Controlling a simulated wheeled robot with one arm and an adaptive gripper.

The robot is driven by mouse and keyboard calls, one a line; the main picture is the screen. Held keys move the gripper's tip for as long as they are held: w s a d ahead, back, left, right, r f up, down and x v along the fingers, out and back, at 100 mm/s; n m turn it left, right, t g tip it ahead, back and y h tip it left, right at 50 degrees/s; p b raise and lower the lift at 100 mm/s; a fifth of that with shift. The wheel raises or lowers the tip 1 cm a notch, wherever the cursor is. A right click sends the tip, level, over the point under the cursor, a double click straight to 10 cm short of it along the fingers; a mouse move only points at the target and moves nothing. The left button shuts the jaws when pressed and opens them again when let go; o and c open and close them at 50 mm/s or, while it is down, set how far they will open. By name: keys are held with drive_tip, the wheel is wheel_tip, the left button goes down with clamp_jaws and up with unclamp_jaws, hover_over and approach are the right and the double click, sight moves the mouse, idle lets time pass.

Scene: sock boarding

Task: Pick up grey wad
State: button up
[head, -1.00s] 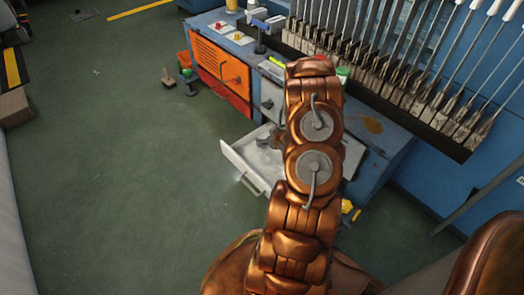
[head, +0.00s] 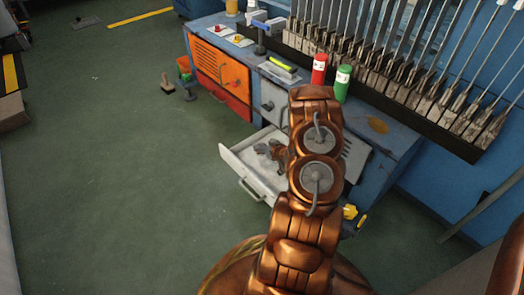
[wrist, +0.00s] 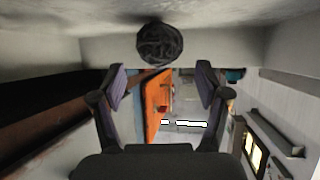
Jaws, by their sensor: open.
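The grey wad (wrist: 160,44) shows in the wrist view as a dark, round, crumpled ball at top centre, against a pale surface. My gripper (wrist: 161,70) is open in the wrist view, one finger on each side, with nothing between the fingers. The wad appears just beyond the fingertips, centred between them; I cannot tell whether they touch it. In the head view my gripper is partly seen low in the open pale drawer (head: 240,177), mostly hidden behind my arm. I cannot make out the wad there.
The drawer sticks out of a blue workbench (head: 215,50) with an orange door (head: 222,68). A red bottle (head: 319,69) and a green bottle (head: 342,83) stand on the bench behind my arm.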

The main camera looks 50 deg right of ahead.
drive_tip(key=x, duration=0.2)
drive_tip(key=shift+w+f+b, duration=0.3)
drive_tip(key=shift+f+b, duration=0.05)
drive_tip(key=shift+b, duration=0.05)
drive_tip(key=shift+r, duration=0.1)
drive_tip(key=c, duration=1)
drive_tip(key=shift+c, duration=0.2)
